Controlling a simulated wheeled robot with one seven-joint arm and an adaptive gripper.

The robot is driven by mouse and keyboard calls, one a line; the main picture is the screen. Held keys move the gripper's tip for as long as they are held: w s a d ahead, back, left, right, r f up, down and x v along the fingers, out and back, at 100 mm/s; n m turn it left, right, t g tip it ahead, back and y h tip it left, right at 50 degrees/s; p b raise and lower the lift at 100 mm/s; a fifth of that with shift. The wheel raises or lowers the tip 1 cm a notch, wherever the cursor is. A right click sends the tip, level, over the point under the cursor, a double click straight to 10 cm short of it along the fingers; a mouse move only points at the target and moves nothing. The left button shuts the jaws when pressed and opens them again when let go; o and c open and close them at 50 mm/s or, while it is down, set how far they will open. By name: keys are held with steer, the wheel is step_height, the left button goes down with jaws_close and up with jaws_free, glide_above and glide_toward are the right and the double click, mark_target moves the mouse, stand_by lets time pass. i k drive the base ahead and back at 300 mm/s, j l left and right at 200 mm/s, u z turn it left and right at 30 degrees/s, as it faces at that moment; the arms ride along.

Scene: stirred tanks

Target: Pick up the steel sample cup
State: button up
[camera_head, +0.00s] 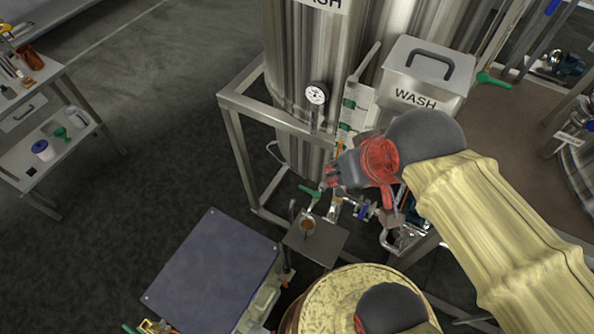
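A small steel sample cup (307,226) with brown contents stands on a small square steel shelf (326,246) low at the front of the tank. A valve with a green handle (309,191) is just above the cup. My gripper (328,178), grey and red, is above and slightly right of the cup in the picture, close to the valve. It appears apart from the cup. Its fingers are small and seen against the pipework, so I cannot tell how far they are open.
The steel tank (300,70) stands in a metal frame (240,150) behind the shelf. A pressure gauge (316,94) and a lidded WASH box (425,75) are near my arm. A blue-grey flat-topped unit (212,270) is left of the shelf. Open floor lies further left.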

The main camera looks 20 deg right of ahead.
mark_target(307, 225)
steer(key=k+j+z, duration=0.1)
steer(key=k+j, duration=0.15)
steer(key=k, duration=0.15)
steer(key=k+j+z, duration=0.1)
steer(key=j, duration=0.3)
steer(key=k+j+z, duration=0.1)
steer(key=k+j, duration=0.35)
steer(key=j, duration=0.25)
steer(key=z, duration=0.05)
